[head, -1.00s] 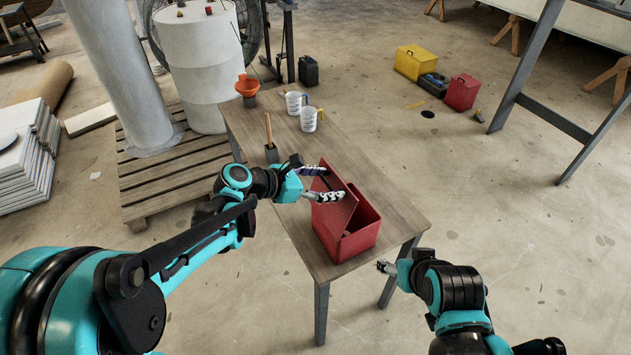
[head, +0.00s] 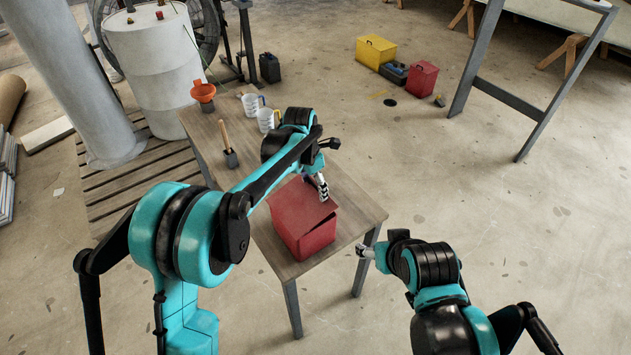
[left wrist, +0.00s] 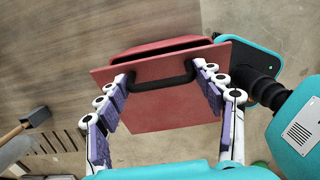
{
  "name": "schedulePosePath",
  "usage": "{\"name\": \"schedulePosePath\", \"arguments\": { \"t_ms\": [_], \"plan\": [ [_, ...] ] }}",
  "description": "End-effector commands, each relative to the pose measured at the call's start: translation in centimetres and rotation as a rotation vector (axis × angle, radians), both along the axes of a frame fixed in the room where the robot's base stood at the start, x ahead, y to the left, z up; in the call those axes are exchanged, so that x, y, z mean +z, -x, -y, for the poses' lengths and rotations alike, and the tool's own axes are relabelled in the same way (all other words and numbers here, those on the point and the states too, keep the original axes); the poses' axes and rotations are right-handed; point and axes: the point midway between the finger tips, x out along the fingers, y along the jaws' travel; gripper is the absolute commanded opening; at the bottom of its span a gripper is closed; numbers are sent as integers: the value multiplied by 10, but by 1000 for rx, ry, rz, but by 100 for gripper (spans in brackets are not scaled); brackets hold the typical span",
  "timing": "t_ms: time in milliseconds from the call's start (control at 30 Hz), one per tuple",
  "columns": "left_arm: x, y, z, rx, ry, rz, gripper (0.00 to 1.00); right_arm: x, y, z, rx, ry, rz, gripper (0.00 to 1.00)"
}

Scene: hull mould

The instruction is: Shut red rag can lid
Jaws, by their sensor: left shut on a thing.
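The red rag can (head: 305,243) stands on the wooden table near its front end. Its red lid (head: 297,205) lies over most of the top, slightly tilted, with a dark gap along the front right edge. In the left wrist view, the lid (left wrist: 170,110) carries a black handle (left wrist: 160,82), and a dark gap shows between lid and can. My left gripper (head: 320,187) is over the lid's far right side. Its fingers (left wrist: 160,85) are shut on the lid at the handle. My right gripper (head: 364,250) is empty, off the table's right edge; its jaw opening is unclear.
The wooden table (head: 348,195) also holds a wood-handled tool (head: 225,137), two white jugs (head: 266,119) and an orange funnel (head: 203,92) towards its far end. A white drum (head: 160,75) stands behind on a pallet.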

Motion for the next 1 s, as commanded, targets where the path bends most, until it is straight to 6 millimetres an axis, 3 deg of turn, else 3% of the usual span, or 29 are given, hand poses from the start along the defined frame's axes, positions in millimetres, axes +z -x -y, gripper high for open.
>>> {"name": "schedulePosePath", "arguments": {
  "t_ms": [100, 400, 1000],
  "plan": [
    [-14, -6, 4, 1, -69, -36, 16, -5, 0, 0, 0, 0, 0, 66],
    [-37, -10, 11, 2, -61, -31, 16, -13, 0, 0, 0, 0, 0, 66],
    [-46, -12, 15, 0, -58, -30, 16, -16, 0, 0, 0, 0, 0, 66]
  ]
}}
